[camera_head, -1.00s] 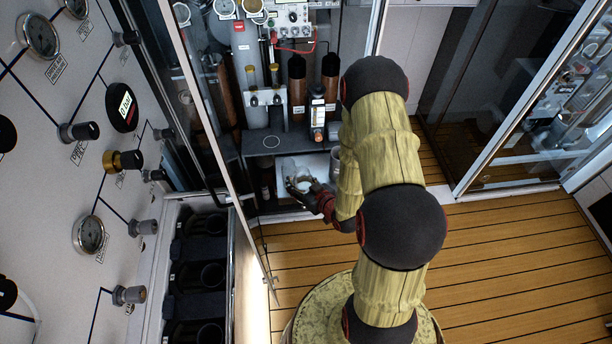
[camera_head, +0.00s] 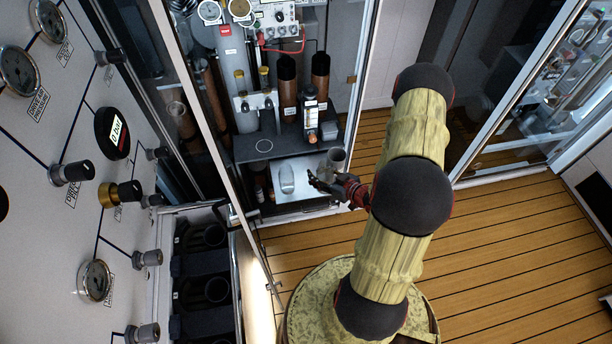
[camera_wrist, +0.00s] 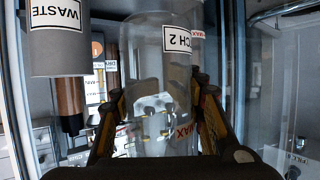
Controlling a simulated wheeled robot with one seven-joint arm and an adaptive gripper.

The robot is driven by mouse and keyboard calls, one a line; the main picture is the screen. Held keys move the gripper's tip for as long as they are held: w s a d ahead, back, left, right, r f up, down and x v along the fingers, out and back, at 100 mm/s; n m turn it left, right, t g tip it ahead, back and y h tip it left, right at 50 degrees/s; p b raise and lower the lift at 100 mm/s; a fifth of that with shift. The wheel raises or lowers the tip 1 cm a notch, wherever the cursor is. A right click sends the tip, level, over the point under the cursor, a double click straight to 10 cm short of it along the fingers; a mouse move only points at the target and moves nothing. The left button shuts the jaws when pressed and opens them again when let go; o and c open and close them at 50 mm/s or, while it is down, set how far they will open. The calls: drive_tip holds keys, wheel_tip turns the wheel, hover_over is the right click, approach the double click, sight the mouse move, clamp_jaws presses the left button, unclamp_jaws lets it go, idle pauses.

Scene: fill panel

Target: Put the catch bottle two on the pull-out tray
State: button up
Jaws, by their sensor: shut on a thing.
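Catch bottle two (camera_wrist: 158,75) is a clear glass vessel with a white label, partly readable and inverted in the wrist view. My gripper (camera_wrist: 157,125) is shut on it, one finger along each side. In the head view my gripper (camera_head: 314,178) is over the right part of the pull-out tray (camera_head: 300,165), a pale sheet low in the cabinet. A clear glass shape (camera_head: 287,180) shows over the tray, just left of the fingertips. I cannot tell whether it is the same bottle, and any contact with the tray is unclear.
A grey WASTE container (camera_wrist: 60,40) is left of the bottle in the wrist view. A dark shelf (camera_head: 263,146) with brown cylinders (camera_head: 287,87) is above the tray. A glass door edge (camera_head: 205,110) stands at the left.

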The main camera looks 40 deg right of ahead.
drive_tip(key=w+f+b, duration=0.1)
drive_tip(key=w+f, duration=0.1)
drive_tip(key=w+d+f+b, duration=0.1)
drive_tip(key=w+f, duration=0.2)
drive_tip(key=w+f+b, duration=0.1)
drive_tip(key=w+f, duration=0.1)
drive_tip(key=w, duration=0.1)
drive_tip(key=shift+w+d+f, duration=0.15)
drive_tip(key=shift+w+d, duration=0.1)
drive_tip(key=shift+w+f+b, duration=0.15)
drive_tip(key=shift+f+b, duration=0.35)
drive_tip(key=shift+f, duration=0.4)
drive_tip(key=shift+w+f+b, duration=0.15)
drive_tip(key=shift+f+b, duration=0.35)
drive_tip(key=shift+f, duration=0.4)
drive_tip(key=shift+f, duration=0.15)
drive_tip(key=o, duration=1.1)
drive_tip(key=shift+c, duration=0.2)
